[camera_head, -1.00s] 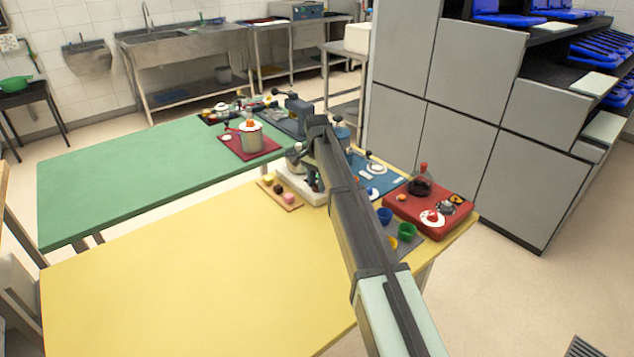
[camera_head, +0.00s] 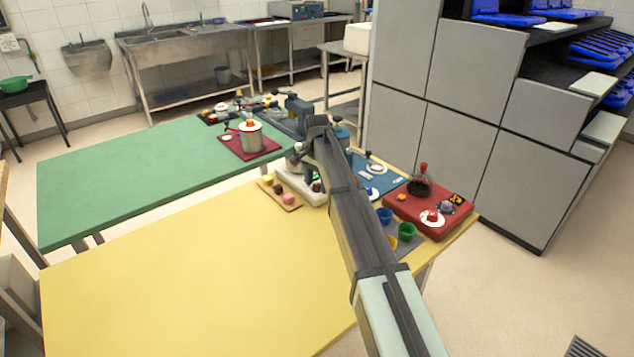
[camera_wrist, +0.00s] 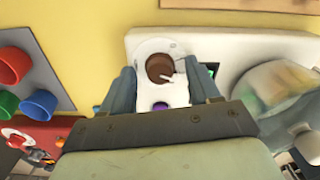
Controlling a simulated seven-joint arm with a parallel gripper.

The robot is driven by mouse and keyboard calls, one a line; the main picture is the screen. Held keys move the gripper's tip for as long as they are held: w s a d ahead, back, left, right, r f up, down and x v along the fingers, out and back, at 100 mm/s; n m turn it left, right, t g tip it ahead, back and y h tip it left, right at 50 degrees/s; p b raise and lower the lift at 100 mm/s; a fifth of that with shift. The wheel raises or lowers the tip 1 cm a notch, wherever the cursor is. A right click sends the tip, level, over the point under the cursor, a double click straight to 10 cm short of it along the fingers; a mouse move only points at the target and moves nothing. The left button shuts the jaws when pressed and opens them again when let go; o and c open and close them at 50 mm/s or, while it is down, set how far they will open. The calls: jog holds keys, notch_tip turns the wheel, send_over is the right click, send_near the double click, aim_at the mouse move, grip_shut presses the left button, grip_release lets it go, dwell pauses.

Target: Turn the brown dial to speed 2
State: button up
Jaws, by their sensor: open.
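The brown dial (camera_wrist: 159,68) sits on a white round plate (camera_wrist: 148,47) on the white base of a mixer-like machine (camera_wrist: 232,47). A small white pointer shows at the dial's lower right in the wrist view; I cannot read any speed numbers. My gripper (camera_wrist: 163,76) is open, with one finger to the left of the dial and one to the right. Both fingers look apart from the dial; their height above it is hard to tell. A purple button (camera_wrist: 161,106) lies just below the dial. In the head view my arm partly covers the machine (camera_head: 302,188).
In the wrist view, a grey mat with red, green and blue cups (camera_wrist: 37,105) lies to the left, and a blurred round bowl (camera_wrist: 275,92) to the right. The yellow tabletop (camera_head: 200,270) is largely clear.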

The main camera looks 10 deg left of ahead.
aim_at(317, 184)
notch_tip(317, 184, up, 14)
dwell(0.6)
jog(key=shift+f, duration=0.15)
